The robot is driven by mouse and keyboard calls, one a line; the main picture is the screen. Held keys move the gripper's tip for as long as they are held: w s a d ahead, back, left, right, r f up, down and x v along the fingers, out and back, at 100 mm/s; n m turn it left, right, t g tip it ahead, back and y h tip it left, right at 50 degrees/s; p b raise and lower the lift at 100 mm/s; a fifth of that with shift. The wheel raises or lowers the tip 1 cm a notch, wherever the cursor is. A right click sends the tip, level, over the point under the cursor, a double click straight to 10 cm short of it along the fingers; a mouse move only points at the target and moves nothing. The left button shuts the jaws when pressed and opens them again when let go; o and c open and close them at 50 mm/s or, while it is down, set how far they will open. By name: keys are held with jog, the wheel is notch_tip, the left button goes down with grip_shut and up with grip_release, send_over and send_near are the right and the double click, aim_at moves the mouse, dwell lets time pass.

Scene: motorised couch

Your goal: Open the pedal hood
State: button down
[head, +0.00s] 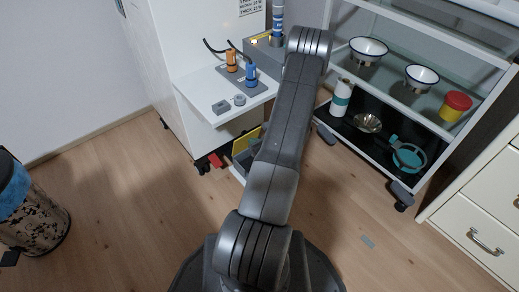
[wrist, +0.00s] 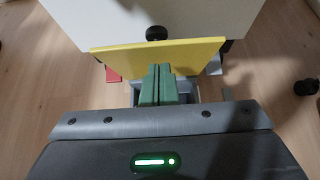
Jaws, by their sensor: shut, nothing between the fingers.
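The pedal hood looks like the yellow panel (head: 247,141) low at the foot of the white cabinet, left of my arm in the head view. It stands tilted up above a grey box-like base (head: 243,158). In the wrist view the yellow panel (wrist: 190,53) spans the middle as a wide plate. My gripper (wrist: 158,70) has its green fingers pressed together and empty, in front of the panel and overlapping its lower edge. I cannot tell whether they touch it.
A red block (head: 216,160) lies on the floor left of the hood. A white shelf (head: 225,112) with knobs and orange and blue connectors juts out above. A wheeled rack (head: 365,150) stands right. A patterned bin (head: 32,208) is far left.

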aim_at(249, 134)
jog(key=shift+w+a+r, duration=0.1)
jog(key=shift+w+a, duration=0.05)
jog(key=shift+w, duration=0.05)
jog(key=shift+w+a+r+g+h+p, duration=0.3)
jog(key=shift+w+a+r+g+p, duration=0.15)
jog(key=shift+p, duration=0.4)
jog(key=shift+w+a+r, duration=0.15)
jog(key=shift+w+a, duration=0.25)
jog(key=shift+w, duration=0.3)
